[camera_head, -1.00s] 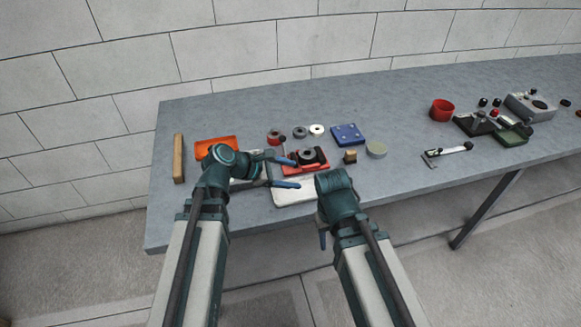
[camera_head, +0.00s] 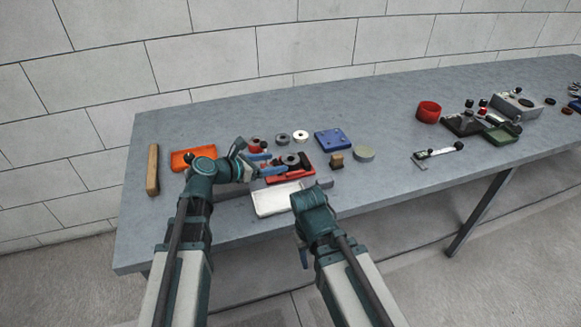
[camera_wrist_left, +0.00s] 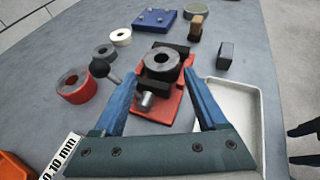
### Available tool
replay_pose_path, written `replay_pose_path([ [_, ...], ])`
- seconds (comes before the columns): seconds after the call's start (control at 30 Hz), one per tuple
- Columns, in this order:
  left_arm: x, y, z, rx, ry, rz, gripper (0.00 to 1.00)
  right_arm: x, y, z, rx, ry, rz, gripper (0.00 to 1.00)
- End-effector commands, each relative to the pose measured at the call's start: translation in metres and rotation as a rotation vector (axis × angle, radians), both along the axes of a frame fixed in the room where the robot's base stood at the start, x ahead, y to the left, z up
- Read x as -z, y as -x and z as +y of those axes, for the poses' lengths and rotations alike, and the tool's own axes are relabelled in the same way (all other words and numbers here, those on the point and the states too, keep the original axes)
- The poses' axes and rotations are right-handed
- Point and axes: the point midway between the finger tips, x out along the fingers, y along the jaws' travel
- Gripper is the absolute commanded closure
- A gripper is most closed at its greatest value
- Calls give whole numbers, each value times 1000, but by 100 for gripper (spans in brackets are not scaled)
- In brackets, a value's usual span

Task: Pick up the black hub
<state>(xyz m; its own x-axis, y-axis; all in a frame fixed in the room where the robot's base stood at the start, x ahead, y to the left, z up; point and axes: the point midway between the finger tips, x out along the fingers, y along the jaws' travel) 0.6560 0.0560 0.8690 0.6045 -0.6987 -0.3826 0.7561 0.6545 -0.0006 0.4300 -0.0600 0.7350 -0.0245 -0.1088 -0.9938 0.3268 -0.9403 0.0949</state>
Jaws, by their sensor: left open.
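The black hub (camera_wrist_left: 162,61) is a dark ring with a central hole. It sits upright in dark jaws on a red vise-like fixture (camera_wrist_left: 172,108); the hub also shows in the head view (camera_head: 291,160). My left gripper (camera_wrist_left: 160,80) is open, with its blue fingers on either side of the near part of the fixture, pointing toward the hub. In the head view my left gripper (camera_head: 267,164) reaches the fixture from the left. It does not hold the hub; whether a finger touches the fixture I cannot tell.
A white tray (camera_head: 278,199) lies just in front of the fixture. A red ring (camera_head: 256,146), grey ring (camera_head: 282,138), white ring (camera_head: 300,137) and blue block (camera_head: 335,139) lie behind. An orange tray (camera_head: 192,160) is left.

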Motion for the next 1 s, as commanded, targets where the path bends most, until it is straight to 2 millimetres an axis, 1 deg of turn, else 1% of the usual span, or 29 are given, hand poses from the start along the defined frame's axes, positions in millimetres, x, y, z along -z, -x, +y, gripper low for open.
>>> replay_pose_path([
  [0.07, 3, -4, -4, 0, 0, 0, 25, 3, 0, 0, 0, 0, 0, 50],
  [0.37, 4, -7, -9, 1, 0, 0, 25, 4, 0, 0, 0, 0, 0, 50],
  [0.47, 8, -14, -17, 2, 0, 0, 25, 8, 0, 0, 0, 0, 0, 50],
  [0.6, 14, -26, -33, 4, -1, 0, 25, 14, 0, 0, 0, 0, 0, 50],
  [0.73, 20, -35, -43, 1, -1, 0, 25, 20, 0, 0, 0, 0, 0, 50],
  [0.97, 19, -35, -44, 0, 0, 0, 25, 19, 0, 0, 0, 0, 0, 50],
  [1.0, 19, -35, -44, 0, 0, 0, 32, 19, 0, 0, 0, 0, 0, 50],
])
